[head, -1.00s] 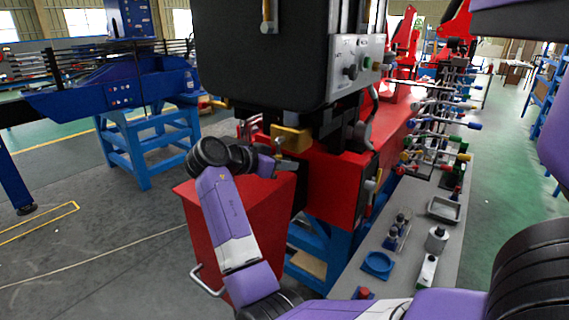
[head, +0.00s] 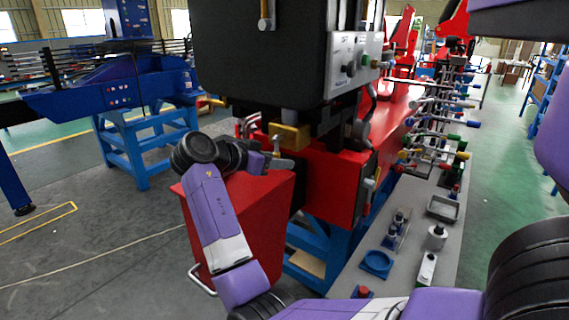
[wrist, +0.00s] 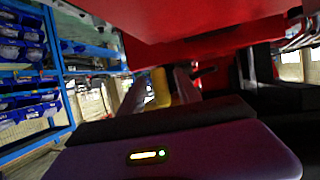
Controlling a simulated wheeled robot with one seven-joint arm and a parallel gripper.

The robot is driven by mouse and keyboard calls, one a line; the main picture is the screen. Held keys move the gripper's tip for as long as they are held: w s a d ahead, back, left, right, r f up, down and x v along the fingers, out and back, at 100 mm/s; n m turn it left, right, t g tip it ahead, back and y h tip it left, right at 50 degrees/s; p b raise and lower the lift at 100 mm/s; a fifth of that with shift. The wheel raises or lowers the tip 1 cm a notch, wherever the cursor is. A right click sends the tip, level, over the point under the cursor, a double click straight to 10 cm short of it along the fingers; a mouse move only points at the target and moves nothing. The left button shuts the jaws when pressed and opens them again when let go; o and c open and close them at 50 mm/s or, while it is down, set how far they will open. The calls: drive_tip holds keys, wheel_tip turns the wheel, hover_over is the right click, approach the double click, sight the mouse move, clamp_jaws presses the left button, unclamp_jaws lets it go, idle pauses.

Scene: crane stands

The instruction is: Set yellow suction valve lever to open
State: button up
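A yellow block-like part (head: 290,137) sits under the black box, at the top of the red cabinet. A yellow piece (wrist: 160,88) also shows in the wrist view, between the fingers. I cannot tell whether it is the suction valve lever or the same part as in the head view. My gripper (head: 283,163) is just below the yellow block, at the red cabinet's top. In the wrist view my gripper (wrist: 158,92) has its fingers apart, on either side of the yellow piece. Contact with it cannot be made out.
The black box with a control panel (head: 355,65) hangs close above my gripper. The red cabinet (head: 240,220) is right under my arm. A grey bench (head: 410,240) with tools stands to the right. Blue shelving (wrist: 50,80) shows at left in the wrist view.

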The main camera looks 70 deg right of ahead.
drive_tip(key=shift+b+v, duration=0.45)
drive_tip(key=shift+v, duration=2.1)
